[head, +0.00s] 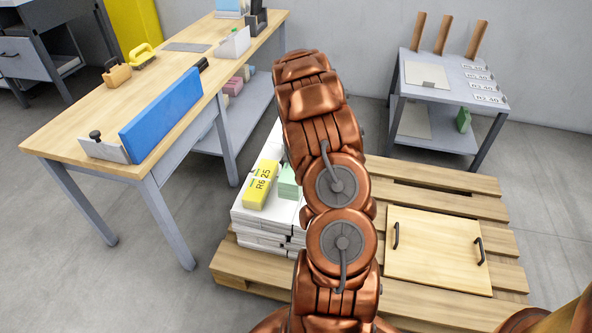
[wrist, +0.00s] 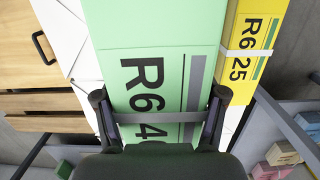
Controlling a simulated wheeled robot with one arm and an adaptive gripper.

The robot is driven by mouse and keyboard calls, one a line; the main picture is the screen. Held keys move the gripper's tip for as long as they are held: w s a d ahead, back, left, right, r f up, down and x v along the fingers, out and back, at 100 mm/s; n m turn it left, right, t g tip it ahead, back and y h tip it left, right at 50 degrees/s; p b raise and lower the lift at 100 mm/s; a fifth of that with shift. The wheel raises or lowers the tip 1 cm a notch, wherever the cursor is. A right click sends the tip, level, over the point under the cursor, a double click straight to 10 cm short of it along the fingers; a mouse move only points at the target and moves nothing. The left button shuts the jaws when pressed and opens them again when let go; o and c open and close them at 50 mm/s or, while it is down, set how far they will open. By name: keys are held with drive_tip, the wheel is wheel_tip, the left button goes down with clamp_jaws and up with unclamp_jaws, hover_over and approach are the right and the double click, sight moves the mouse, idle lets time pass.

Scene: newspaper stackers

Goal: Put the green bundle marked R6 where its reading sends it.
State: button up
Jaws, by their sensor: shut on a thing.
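The green bundle (wrist: 150,35) reads R6 and a number that looks like 40, its lower edge hidden by my gripper. My gripper (wrist: 160,112) has a finger on each side of it and is shut on it, over the strap. In the head view the green bundle (head: 288,182) shows partly behind my arm, at the white paper stack (head: 262,239); I cannot tell whether it is lifted. A yellow bundle (head: 262,184) marked R6 25 lies beside it. The grey stand (head: 446,94) at the back right has several small labels (head: 480,74), too small to read surely.
The stack stands on a wooden pallet (head: 440,190), with a handled board (head: 437,250) to its right. The stand carries wooden posts (head: 442,34) and a green bundle (head: 463,121) below. A wooden table (head: 90,115) with a blue panel (head: 162,113) and lower-shelf bundles is left.

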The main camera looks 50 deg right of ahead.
drive_tip(key=shift+r+p, duration=0.2)
drive_tip(key=shift+p, duration=0.1)
drive_tip(key=shift+f, duration=4)
drive_tip(key=shift+a+f, duration=0.1)
drive_tip(key=shift+f, duration=0.45)
drive_tip(key=o, duration=1.9)
drive_tip(key=shift+r, duration=0.1)
drive_tip(key=r, duration=0.4)
drive_tip(key=d+r, duration=0.1)
drive_tip(key=r, duration=0.6)
drive_tip(key=shift+w+d+r, duration=0.15)
drive_tip(key=shift+w+r, duration=0.1)
drive_tip(key=shift+r, duration=0.1)
